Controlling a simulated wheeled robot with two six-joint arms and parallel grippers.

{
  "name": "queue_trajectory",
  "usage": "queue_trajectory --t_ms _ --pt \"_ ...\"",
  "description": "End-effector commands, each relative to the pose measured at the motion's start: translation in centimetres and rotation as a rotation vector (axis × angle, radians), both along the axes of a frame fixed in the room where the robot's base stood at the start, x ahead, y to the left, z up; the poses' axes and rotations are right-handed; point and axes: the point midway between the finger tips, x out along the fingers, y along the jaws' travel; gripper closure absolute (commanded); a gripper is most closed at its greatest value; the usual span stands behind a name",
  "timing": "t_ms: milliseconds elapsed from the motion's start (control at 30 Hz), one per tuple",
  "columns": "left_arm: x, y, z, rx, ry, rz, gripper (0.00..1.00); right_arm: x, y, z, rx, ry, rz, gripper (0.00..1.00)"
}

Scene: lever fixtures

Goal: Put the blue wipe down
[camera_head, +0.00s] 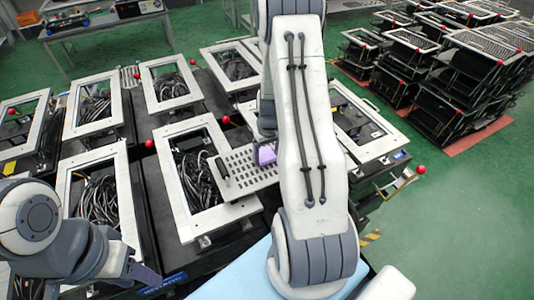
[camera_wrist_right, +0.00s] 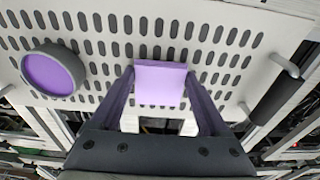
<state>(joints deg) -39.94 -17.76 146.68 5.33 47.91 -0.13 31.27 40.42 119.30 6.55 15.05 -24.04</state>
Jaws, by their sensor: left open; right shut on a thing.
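A flat, pale lavender block (camera_wrist_right: 160,82) sits between the fingertips of my right gripper (camera_wrist_right: 160,95), which is shut on it. It looks more lavender than blue; it is the only wipe-like thing I see. A purple patch at the grip (camera_head: 265,155) shows beside my right arm in the head view, where the arm hides most of the gripper. The block is over a perforated light plate (camera_head: 243,178), also in the wrist view (camera_wrist_right: 120,18); I cannot tell whether they touch. My left gripper (camera_head: 128,272) is open and empty at the lower left.
A round dark piece with a purple face (camera_wrist_right: 50,72) is on the plate's left in the wrist view. A dark handle (camera_wrist_right: 275,95) stands at its right. Framed fixtures with cables (camera_head: 195,180) and red balls surround the plate. A light blue surface (camera_head: 235,278) lies at the bottom.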

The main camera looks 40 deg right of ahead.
Motion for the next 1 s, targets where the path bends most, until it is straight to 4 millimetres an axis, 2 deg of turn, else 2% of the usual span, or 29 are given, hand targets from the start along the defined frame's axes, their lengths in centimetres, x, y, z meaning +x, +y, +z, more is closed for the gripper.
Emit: queue_trajectory --t_ms 100,333,867,900,933,1000 --pt "0.0 0.0 0.5 0.000 0.000 -0.001 0.50 0.0 0.0 -0.8 0.000 0.000 0.000 1.00" --pt "0.0 0.0 0.4 0.000 0.000 -0.001 0.50 0.0 0.0 -0.9 -0.001 -0.001 0.000 1.00" --pt "0.0 0.0 -0.9 0.000 0.000 0.002 0.50 -0.2 0.0 -2.5 -0.001 0.002 0.000 1.00" --pt "0.0 0.0 -1.0 0.000 0.000 0.002 0.50 -0.2 0.0 -2.6 -0.001 0.002 0.000 0.10" --pt "0.0 0.0 -1.0 0.000 0.000 0.002 0.50 -0.2 0.1 -2.6 -0.001 0.002 0.000 0.00" --pt "0.0 0.0 -1.0 0.000 0.000 0.002 0.50 -0.2 0.1 -2.6 0.001 0.003 0.000 0.00"
